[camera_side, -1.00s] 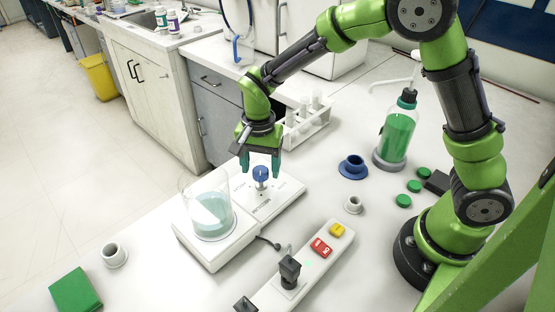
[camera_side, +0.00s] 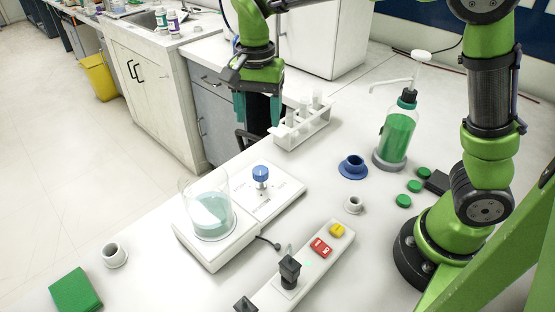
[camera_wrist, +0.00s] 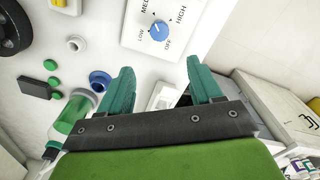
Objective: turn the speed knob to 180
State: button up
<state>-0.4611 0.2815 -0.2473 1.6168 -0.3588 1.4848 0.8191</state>
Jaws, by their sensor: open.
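The blue speed knob (camera_side: 261,172) stands on the white control panel (camera_side: 285,188) of the stirrer, beside its beaker of pale blue liquid (camera_side: 212,212). In the wrist view the knob (camera_wrist: 159,31) is ringed by the words LOW, MED, HIGH and OFF; I see no number 180. The knob carries a light mark, but its exact direction is too small to tell. My gripper (camera_side: 258,112) is open and empty, raised above and behind the knob, clear of it. In the wrist view the gripper's teal fingers (camera_wrist: 160,72) are spread, with the knob beyond their tips.
A white tube rack (camera_side: 302,130) stands behind the panel, near my gripper. A green-liquid bottle (camera_side: 397,132) and a blue flanged cup (camera_side: 353,166) are to the right. A power strip (camera_side: 305,262) with a red switch and a black plug lies in front.

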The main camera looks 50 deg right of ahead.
notch_tip(320, 180, up, 2)
jog(key=shift+r, duration=0.2)
